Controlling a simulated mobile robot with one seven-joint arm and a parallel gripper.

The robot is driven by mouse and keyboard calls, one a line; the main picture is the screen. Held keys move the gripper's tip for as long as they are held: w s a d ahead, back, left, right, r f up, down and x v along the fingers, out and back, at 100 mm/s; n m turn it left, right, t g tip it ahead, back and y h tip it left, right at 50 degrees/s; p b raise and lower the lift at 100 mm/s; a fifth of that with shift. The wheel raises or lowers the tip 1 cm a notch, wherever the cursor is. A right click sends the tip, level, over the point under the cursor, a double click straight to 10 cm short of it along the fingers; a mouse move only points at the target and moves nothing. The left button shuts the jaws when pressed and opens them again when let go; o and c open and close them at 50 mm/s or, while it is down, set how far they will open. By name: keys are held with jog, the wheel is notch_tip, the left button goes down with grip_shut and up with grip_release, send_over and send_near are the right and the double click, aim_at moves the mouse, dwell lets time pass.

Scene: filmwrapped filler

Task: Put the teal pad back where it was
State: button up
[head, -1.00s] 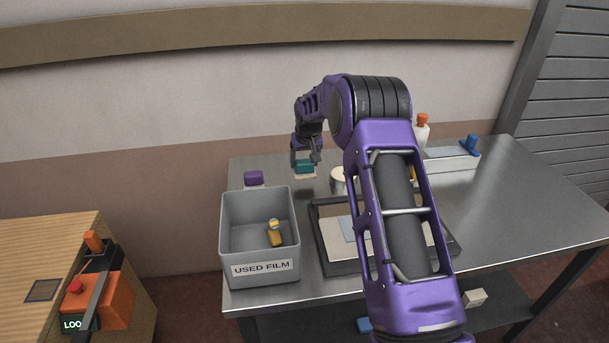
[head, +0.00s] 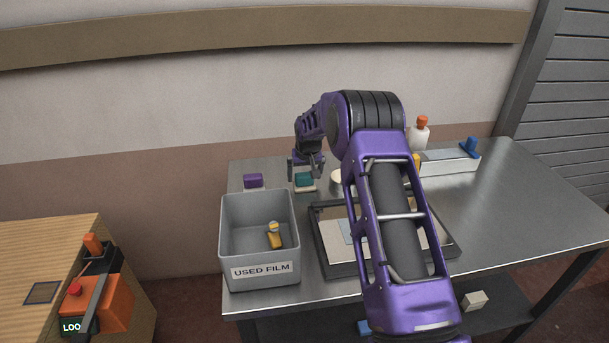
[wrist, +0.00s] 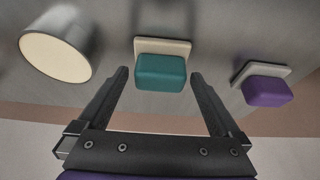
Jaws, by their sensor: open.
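The teal pad (head: 304,180), a teal block on a cream base, rests on the back left of the steel table beside the purple pad (head: 253,181). My gripper (head: 306,172) is open over the teal pad. In the wrist view, the teal pad (wrist: 160,72) appears centred between and just beyond my open fingertips (wrist: 160,78), with a gap on each side. The purple pad (wrist: 268,90) has a similar pale base and shows to the right in the wrist view.
A grey bin (head: 260,212) labelled "USED FILM" holds a small yellow item (head: 275,241) and stands in front of the pads. A round cream-topped container (wrist: 55,57) is beside the teal pad. A dark-framed tray (head: 330,262) lies nearer me. The table's right side (head: 520,210) is clear.

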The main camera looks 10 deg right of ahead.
jog(key=v, duration=1.2)
